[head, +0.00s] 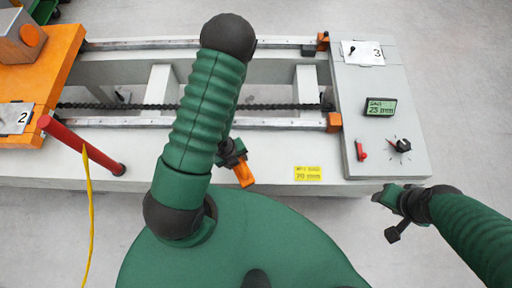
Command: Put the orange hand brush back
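A small orange piece (243,174), seemingly the orange hand brush, shows just below my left gripper (235,160), over the front edge of the bench. My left arm hides much of that gripper, but it appears closed on the orange piece. The bristles cannot be made out. My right gripper (386,212) is at the right, off the front right corner of the bench. Its fingers are spread and nothing shows between them.
The grey gantry bench (260,175) has two rails, a chain and open gaps. An orange carriage (60,62) stands at left. A red bar (82,145) with a yellow cable (91,210) lies near it. The control panel (380,75) has a display and knobs. Floor at right is clear.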

